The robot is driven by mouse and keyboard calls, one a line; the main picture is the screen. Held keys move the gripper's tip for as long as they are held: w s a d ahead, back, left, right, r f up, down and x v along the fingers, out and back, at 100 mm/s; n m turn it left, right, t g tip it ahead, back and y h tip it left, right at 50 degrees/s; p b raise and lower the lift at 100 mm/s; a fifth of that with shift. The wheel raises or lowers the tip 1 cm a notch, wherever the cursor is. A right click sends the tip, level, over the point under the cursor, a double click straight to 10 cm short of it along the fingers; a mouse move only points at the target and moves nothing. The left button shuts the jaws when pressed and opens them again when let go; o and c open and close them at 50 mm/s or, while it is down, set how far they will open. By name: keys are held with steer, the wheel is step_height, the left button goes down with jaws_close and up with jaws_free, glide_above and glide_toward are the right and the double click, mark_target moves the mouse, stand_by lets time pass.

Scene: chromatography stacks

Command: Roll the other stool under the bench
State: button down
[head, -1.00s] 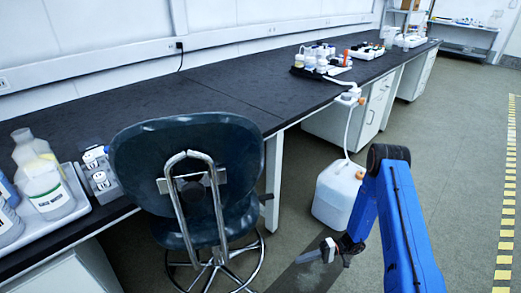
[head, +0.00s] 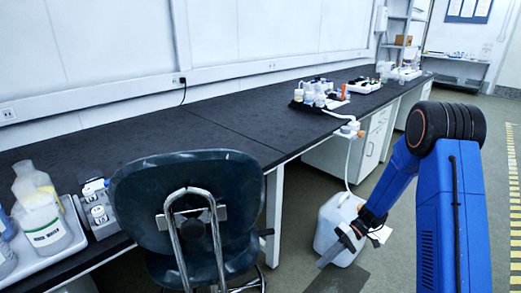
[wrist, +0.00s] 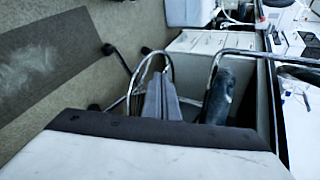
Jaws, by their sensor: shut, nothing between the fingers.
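One dark wheeled stool (head: 150,200) with a chrome frame stands upright at the front edge of the black-topped bench (head: 190,108). Its backrest faces me and hides most of the seat; its base is cut off by the lower picture edge. How far it is under the bench cannot be told. In the wrist view the stool's chrome tubing (wrist: 214,70) and dark casters show beyond my fingers. My gripper (head: 326,258) is shut and empty, to the right of the stool and apart from it in the head view. Its closed fingers also show in the wrist view (wrist: 160,100).
A white jug (head: 328,222) with a tube stands on the floor behind my gripper. A dark mat (head: 340,280) lies nearby. Open floor lies right, by yellow-black tape (head: 513,190).

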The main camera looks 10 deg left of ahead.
steer(key=s+d+r+m+t+h, duration=0.1)
steer(key=s+d+r+t+h, duration=0.25)
steer(key=s+r, duration=0.5)
steer(key=s+d+r+t+h, duration=0.25)
steer(key=s+d+r, duration=0.2)
steer(key=r, duration=0.65)
steer(key=s+d+r+m+t+h, duration=0.1)
steer(key=s+d+r+t+h, duration=0.15)
steer(key=s+r, duration=0.65)
steer(key=w+a+r+n+t, duration=0.1)
steer(key=w+r+n, duration=0.15)
steer(key=r, duration=0.25)
steer(key=w+a+r+n+t, duration=0.1)
steer(key=r+n, duration=0.2)
steer(key=r, duration=0.3)
steer(key=w+a+r+n+g, duration=0.1)
steer(key=w+a+r+n, duration=0.5)
steer(key=a+r+n, duration=0.25)
steer(key=w+a+r+n+g, duration=0.2)
steer(key=w+a+r+n, duration=0.3)
steer(key=a+r+n, duration=0.3)
steer(key=w+a+r+n+h, duration=0.1)
steer(key=w+a+r+n, duration=0.15)
steer(key=a+n, duration=0.9)
steer(key=s+a+f+m, duration=0.2)
steer(key=s+f, duration=0.2)
steer(key=f, duration=0.5)
steer(key=shift+a+f+g, duration=0.25)
steer(key=shift+a+g, duration=0.05)
steer(key=shift+g, duration=0.05)
